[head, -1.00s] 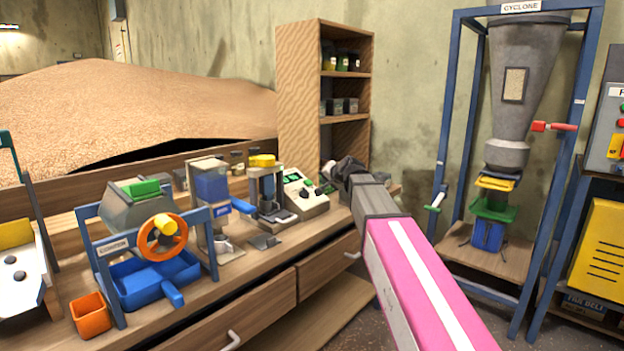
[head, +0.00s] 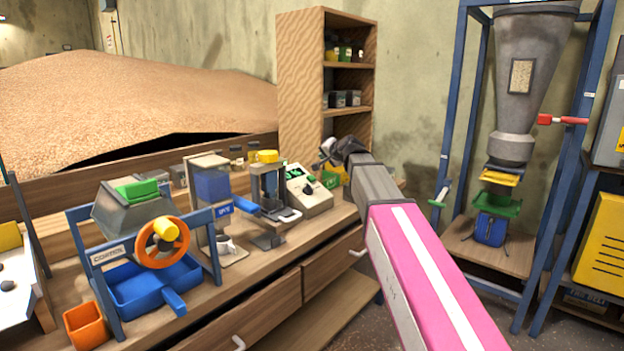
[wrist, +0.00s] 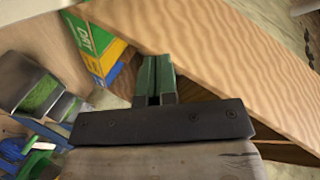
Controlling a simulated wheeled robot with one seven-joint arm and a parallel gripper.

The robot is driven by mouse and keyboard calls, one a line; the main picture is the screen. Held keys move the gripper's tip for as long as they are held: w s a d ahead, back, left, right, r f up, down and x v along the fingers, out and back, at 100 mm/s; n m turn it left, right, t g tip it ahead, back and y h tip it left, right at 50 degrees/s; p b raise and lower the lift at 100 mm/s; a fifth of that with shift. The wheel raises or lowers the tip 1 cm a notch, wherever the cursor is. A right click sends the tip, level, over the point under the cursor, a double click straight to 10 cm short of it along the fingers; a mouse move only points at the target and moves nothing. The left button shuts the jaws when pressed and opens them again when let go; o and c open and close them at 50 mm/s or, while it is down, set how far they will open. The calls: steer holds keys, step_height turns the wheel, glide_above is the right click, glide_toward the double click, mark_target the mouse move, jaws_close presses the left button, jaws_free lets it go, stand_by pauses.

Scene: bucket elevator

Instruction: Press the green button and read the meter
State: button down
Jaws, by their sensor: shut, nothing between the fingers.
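The meter (head: 308,192) is a beige box on the bench beside the shelf, with a small green display (head: 295,171) and dark knobs on its sloped face. I cannot make out a green button on it at this size. My gripper (head: 327,150) is above and slightly right of the meter, apart from it. In the wrist view its green fingers (wrist: 155,77) are together and empty. My arm's dark wrist hides part of what lies behind it.
A green and yellow box (wrist: 97,42) stands close to the fingers in the wrist view. The wooden shelf (head: 300,75) rises just behind my gripper. A small press with a yellow top (head: 267,157) stands left of the meter. The cyclone frame (head: 455,110) is at the right.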

steer(key=shift+w+a+f, duration=0.35)
steer(key=shift+a+f, duration=0.1)
steer(key=shift+f, duration=0.7)
steer(key=shift+w+a+f, duration=0.35)
steer(key=shift+a+f, duration=0.1)
steer(key=shift+f, duration=0.65)
steer(key=shift+w+a+f, duration=0.35)
steer(key=shift+a+f, duration=0.1)
steer(key=shift+f, duration=0.7)
steer(key=shift+f, duration=0.15)
steer(key=shift+w+a+f, duration=0.1)
steer(key=shift+a+f, duration=0.05)
steer(key=shift+f, duration=0.05)
steer(key=shift+w+a+f, duration=0.15)
steer(key=shift+f, duration=0.3)
steer(key=shift+r, duration=0.1)
stand_by(0.5)
steer(key=shift+s+d+r, duration=0.25)
steer(key=shift+d+r, duration=0.05)
steer(key=shift+r, duration=0.4)
steer(key=shift+r, duration=0.1)
steer(key=shift+s+d+r, duration=0.25)
steer(key=shift+d+r, duration=0.05)
steer(key=shift+r, duration=0.4)
steer(key=shift+s+d+r, duration=0.2)
steer(key=shift+d+r, duration=0.1)
steer(key=shift+r, duration=0.45)
steer(key=shift+s+d+r, duration=0.25)
steer(key=shift+d+r, duration=0.05)
steer(key=shift+r, duration=0.4)
